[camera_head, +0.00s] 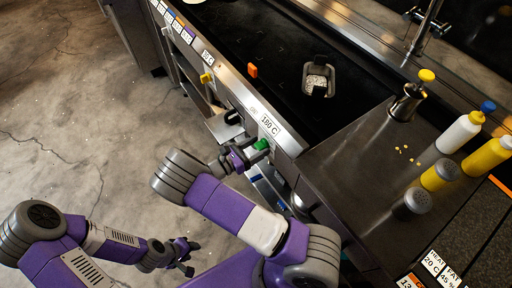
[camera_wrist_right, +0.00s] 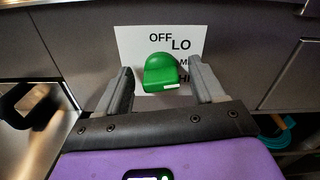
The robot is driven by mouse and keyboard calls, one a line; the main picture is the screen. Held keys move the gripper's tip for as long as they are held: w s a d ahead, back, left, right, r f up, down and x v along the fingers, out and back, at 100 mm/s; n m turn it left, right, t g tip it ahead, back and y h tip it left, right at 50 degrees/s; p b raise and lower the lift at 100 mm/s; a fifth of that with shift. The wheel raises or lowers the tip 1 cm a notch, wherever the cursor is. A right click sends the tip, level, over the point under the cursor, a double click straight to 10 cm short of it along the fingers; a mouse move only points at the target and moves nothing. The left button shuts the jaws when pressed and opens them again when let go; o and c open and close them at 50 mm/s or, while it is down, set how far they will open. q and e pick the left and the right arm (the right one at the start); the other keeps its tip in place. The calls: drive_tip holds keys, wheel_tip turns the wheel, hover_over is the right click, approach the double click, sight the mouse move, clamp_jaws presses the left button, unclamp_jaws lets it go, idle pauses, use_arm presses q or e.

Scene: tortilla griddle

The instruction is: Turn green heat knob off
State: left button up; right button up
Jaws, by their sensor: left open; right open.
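The green heat knob (camera_head: 261,145) is on the front panel of the griddle, below a "180 C" label. In the right wrist view the green knob (camera_wrist_right: 162,74) sits in front of a white dial plate (camera_wrist_right: 190,40) reading OFF, LO and more text partly hidden. The knob's white mark points to the lower right. My right gripper (camera_wrist_right: 160,85) is open, with one finger on each side of the knob and gaps visible. It also shows at the panel in the head view (camera_head: 242,156). My left gripper (camera_head: 188,257) is open and empty, low over the floor at the left.
Several bottles and shakers stand on the right counter (camera_head: 350,165).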

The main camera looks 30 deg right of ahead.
drive_tip(key=shift+c, duration=0.5)
drive_tip(key=c, duration=0.9)
drive_tip(key=shift+o, duration=0.2)
drive_tip(key=shift+r+n+p, duration=0.1)
drive_tip(key=shift+n+p, duration=1.2)
drive_tip(key=shift+p, duration=0.2)
drive_tip(key=n+p, duration=0.2)
drive_tip(key=shift+w+n, duration=0.1)
drive_tip(key=shift+n, duration=0.2)
drive_tip(key=n, duration=0.1)
drive_tip(key=n+p, duration=0.1)
drive_tip(key=n, duration=0.2)
drive_tip(key=shift+f+n+p, duration=0.25)
drive_tip(key=shift+n+p, duration=0.05)
drive_tip(key=shift+p, duration=0.05)
drive_tip(key=n, duration=0.2)
drive_tip(key=shift+w+f+n, duration=0.1)
drive_tip(key=shift+n, duration=0.2)
drive_tip(key=shift+f+n+p, duration=0.1)
drive_tip(key=shift+n+p, duration=0.4)
drive_tip(key=shift+n, duration=1.1)
